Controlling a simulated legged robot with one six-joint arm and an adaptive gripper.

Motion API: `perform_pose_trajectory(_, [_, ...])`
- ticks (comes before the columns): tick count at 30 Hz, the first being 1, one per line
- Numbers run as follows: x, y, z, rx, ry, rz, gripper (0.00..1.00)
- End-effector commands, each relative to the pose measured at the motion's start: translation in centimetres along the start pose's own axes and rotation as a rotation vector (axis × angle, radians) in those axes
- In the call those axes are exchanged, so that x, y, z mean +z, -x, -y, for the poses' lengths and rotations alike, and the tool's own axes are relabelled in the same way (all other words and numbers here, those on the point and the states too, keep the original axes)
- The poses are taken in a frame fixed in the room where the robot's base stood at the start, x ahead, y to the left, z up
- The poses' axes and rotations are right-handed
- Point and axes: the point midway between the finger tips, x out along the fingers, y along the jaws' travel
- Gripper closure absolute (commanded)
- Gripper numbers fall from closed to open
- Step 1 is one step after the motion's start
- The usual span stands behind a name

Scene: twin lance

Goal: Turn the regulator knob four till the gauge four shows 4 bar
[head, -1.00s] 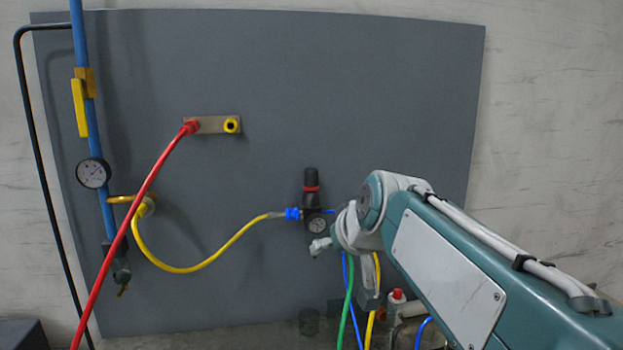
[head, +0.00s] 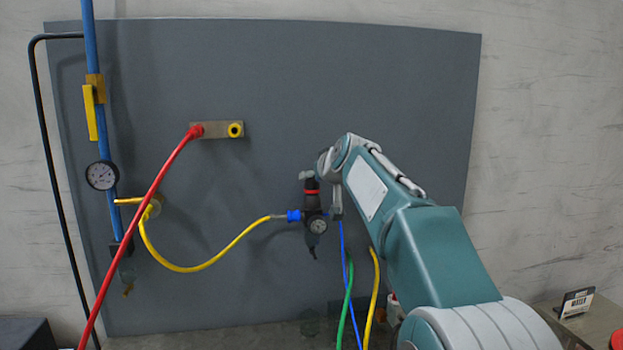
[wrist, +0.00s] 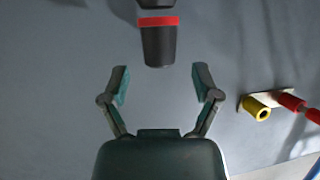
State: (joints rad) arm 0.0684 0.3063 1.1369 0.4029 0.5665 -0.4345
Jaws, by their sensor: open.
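The regulator knob (head: 312,186), black with a red ring, stands upright on the regulator at the panel's middle. It also shows in the wrist view (wrist: 158,45), its free end facing my gripper. A small round gauge (head: 318,226) sits on the regulator just below; its reading is too small to tell. My gripper (wrist: 162,80) is open and empty. Its two fingers are spread wider than the knob, whose end is near fingertip level, roughly midway between them. In the head view only part of my gripper (head: 307,175) shows, at the knob's top.
A blue pipe (head: 92,125) with a larger gauge (head: 101,175) and yellow lever (head: 90,112) stands left. A red hose (head: 150,195) crosses in front of the panel. A yellow hose (head: 200,267) joins the regulator. A bracket with a yellow port (head: 236,129) is upper left.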

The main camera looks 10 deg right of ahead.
Motion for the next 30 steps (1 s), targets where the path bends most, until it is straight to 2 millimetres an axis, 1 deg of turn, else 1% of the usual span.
perform_pose_trajectory(1, [0.1,-1.0,0.0,-0.001,0.000,0.002,0.20])
perform_pose_trajectory(3, [0.1,-2.0,0.1,-0.001,0.000,0.001,0.20])
perform_pose_trajectory(9, [0.0,-3.7,0.1,-0.001,0.000,0.001,0.20])
perform_pose_trajectory(19, [0.0,-4.0,0.1,0.000,0.000,0.000,0.20])
perform_pose_trajectory(20, [0.0,-4.0,0.1,0.000,0.000,0.000,0.33])
perform_pose_trajectory(21, [0.0,-4.0,0.1,0.000,0.000,0.000,0.51])
perform_pose_trajectory(23, [0.0,-4.0,0.1,0.000,0.000,0.000,0.78])
perform_pose_trajectory(24, [0.0,-4.0,0.1,0.000,0.000,0.000,0.96])
perform_pose_trajectory(25, [0.0,-4.0,0.1,-0.001,0.000,0.000,1.00])
perform_pose_trajectory(30, [0.0,-4.0,0.1,-0.001,0.000,0.000,1.00])
